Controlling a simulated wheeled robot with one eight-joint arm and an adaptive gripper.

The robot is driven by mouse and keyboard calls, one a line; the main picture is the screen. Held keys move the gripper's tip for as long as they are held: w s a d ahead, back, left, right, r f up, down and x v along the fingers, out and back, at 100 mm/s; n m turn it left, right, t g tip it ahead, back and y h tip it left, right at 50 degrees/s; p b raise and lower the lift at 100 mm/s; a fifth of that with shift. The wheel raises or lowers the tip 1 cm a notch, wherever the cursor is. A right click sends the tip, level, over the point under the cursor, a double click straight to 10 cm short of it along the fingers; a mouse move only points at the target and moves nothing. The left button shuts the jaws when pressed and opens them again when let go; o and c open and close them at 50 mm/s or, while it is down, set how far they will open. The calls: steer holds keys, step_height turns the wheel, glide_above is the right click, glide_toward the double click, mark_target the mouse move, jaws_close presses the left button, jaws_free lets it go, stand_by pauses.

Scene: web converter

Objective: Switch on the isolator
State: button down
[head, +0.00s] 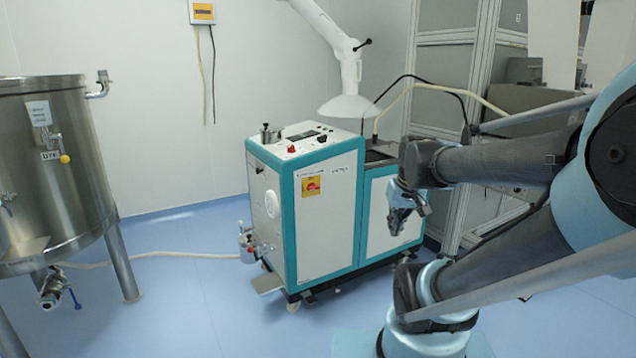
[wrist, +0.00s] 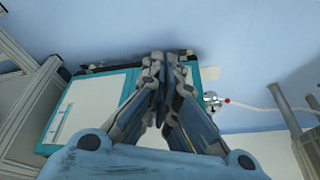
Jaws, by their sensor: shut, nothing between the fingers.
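A red rotary switch on a yellow plate (head: 311,187), which looks like the isolator, sits on the upper front face of a white and teal machine (head: 328,228) in the head view. The knob's exact position is too small to read. My gripper (head: 396,229) is in front of the machine's right part, to the right of the switch and a little lower in the picture, apart from it. The gripper is shut and empty, pointing down. In the wrist view the gripper (wrist: 163,62) has its fingers together, with the machine (wrist: 100,92) behind; the switch does not show there.
A steel tank (head: 50,170) on legs stands at left, with a hose (head: 165,256) running along the floor to the machine. A white extraction arm (head: 347,75) hangs above the machine. A yellow-marked box (head: 203,11) is on the wall. Blue floor (head: 205,310) is clear in front.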

steer(key=w+a+r+n+t+y, duration=0.1)
steer(key=w+a+r, duration=0.1)
steer(key=w+a, duration=0.5)
steer(key=w+a+r+n+t+y, duration=0.1)
steer(key=w+a, duration=0.6)
steer(key=w, duration=1.1)
steer(key=w+a+r+n+t+y, duration=0.2)
steer(key=w+a, duration=0.4)
steer(key=w, duration=0.7)
step_height(320, 180, up, 3)
steer(key=shift+a+f+n, duration=0.2)
steer(key=shift+a+n, duration=0.2)
steer(key=shift+n, duration=0.1)
steer(key=shift+f, duration=0.1)
glide_above(313, 188)
steer(key=w+d, duration=0.1)
steer(key=d, duration=0.1)
step_height(313, 188, down, 7)
steer(key=shift+w+d, duration=0.1)
steer(key=shift+w, duration=0.05)
step_height(313, 188, down, 2)
steer(key=shift+f, duration=0.95)
